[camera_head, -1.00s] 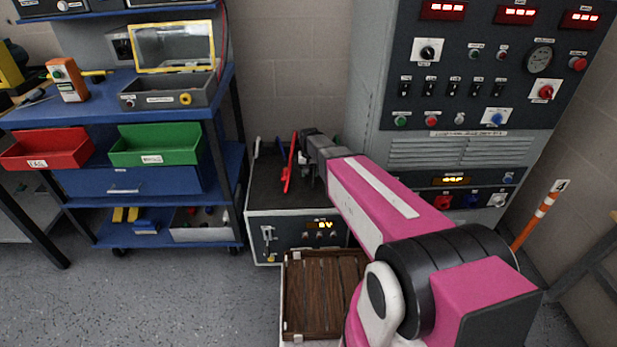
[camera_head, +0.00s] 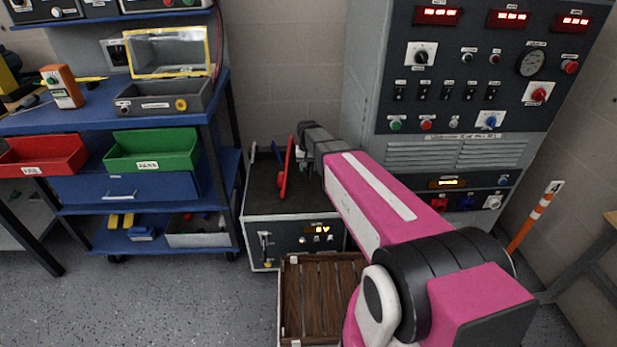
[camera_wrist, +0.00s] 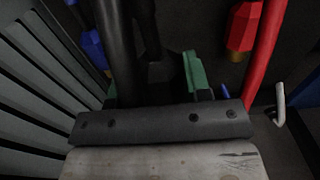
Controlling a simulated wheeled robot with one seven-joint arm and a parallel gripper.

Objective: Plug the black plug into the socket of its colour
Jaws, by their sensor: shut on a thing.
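In the wrist view my gripper (camera_wrist: 154,78) is shut on the black plug (camera_wrist: 160,72), a dark shape between its green finger pads. A thick black cable (camera_wrist: 118,45) runs up beside it. In the head view my gripper (camera_head: 304,158) is above the top of the low grey unit, at its right side; the black plug cannot be made out there.
A red plug (camera_wrist: 243,27) with a red cable (camera_wrist: 266,60) is right of my gripper, and a blue plug (camera_wrist: 93,46) is left. The low unit (camera_head: 285,255) stands against the tall cabinet (camera_head: 365,105). A wooden-slatted crate (camera_head: 318,290) is in front. A blue shelf rack (camera_head: 95,115) stands left.

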